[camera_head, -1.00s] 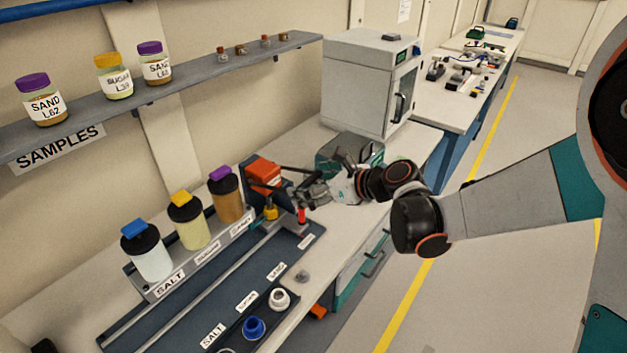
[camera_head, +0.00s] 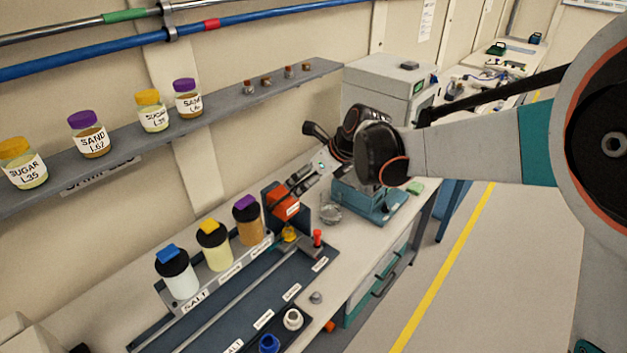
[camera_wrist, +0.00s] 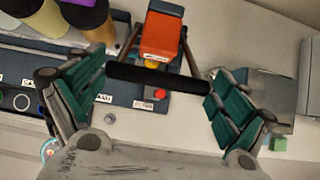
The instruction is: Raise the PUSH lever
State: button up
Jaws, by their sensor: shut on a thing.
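The PUSH lever shows in the wrist view as a black crossbar (camera_wrist: 158,77) on two thin side arms, in front of an orange block (camera_wrist: 161,36) with pale lettering. My gripper (camera_wrist: 157,82) is shut on the crossbar, with a green-padded finger at each end of it. In the head view my gripper (camera_head: 300,182) is at the upper right of the orange block (camera_head: 284,203), and its fingers largely hide the lever. A yellow part (camera_head: 289,232) sits below the block, and a red-topped post (camera_head: 317,238) stands to its right.
Salt (camera_head: 178,275), sugar (camera_head: 214,246) and sand (camera_head: 249,221) hoppers stand in a row left of the lever. The sample shelf (camera_head: 235,105) runs along the wall above.

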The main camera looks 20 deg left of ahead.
jog(key=shift+w+a+r, duration=0.15)
jog(key=shift+r, duration=0.05)
jog(key=o, duration=1.2)
jog(key=shift+a, duration=0.1)
jog(key=v, duration=0.7)
jog(key=shift+d, duration=0.2)
jog(key=shift+r, duration=0.1)
